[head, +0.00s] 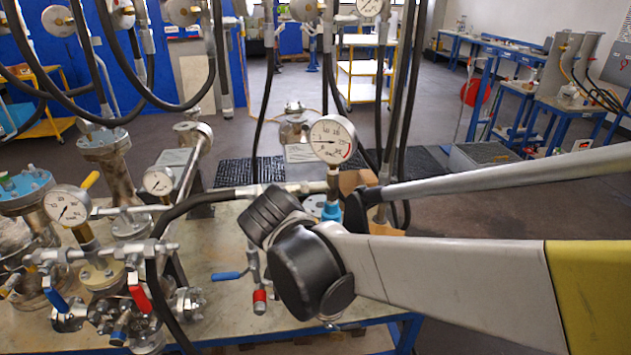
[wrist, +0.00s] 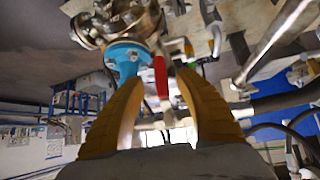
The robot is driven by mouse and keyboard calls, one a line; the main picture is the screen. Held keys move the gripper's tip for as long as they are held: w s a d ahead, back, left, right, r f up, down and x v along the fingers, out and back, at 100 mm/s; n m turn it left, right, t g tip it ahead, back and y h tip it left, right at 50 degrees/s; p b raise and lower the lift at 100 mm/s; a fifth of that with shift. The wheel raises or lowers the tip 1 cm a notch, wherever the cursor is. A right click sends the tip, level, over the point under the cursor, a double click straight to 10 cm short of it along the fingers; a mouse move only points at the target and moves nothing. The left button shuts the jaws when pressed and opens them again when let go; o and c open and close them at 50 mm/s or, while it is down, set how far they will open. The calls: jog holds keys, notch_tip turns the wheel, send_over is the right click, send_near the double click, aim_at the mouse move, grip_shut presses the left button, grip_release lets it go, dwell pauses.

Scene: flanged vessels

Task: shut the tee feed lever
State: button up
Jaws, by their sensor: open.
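In the wrist view a red lever handle (wrist: 160,76) shows between the tips of my gripper's yellow fingers (wrist: 159,80). The fingers are spread, and I see no clear contact with the handle. A blue fitting (wrist: 126,55) is close by the left finger. In the head view a small red handle (head: 259,301) and a blue lever (head: 228,276) are on valves near the bench middle. Another red lever (head: 139,298) is at the left. I cannot tell which of these is the tee feed lever. My wrist hides the fingers in the head view.
A pressure gauge (head: 332,139) stands just behind my wrist. Black hoses (head: 175,215) loop over the bench. Gauges, flanged vessels and more valves crowd the left. The bench top (head: 215,245) has a bare patch left of my wrist.

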jog(key=v, duration=0.7)
jog(key=shift+s+r, duration=0.2)
dwell(0.9)
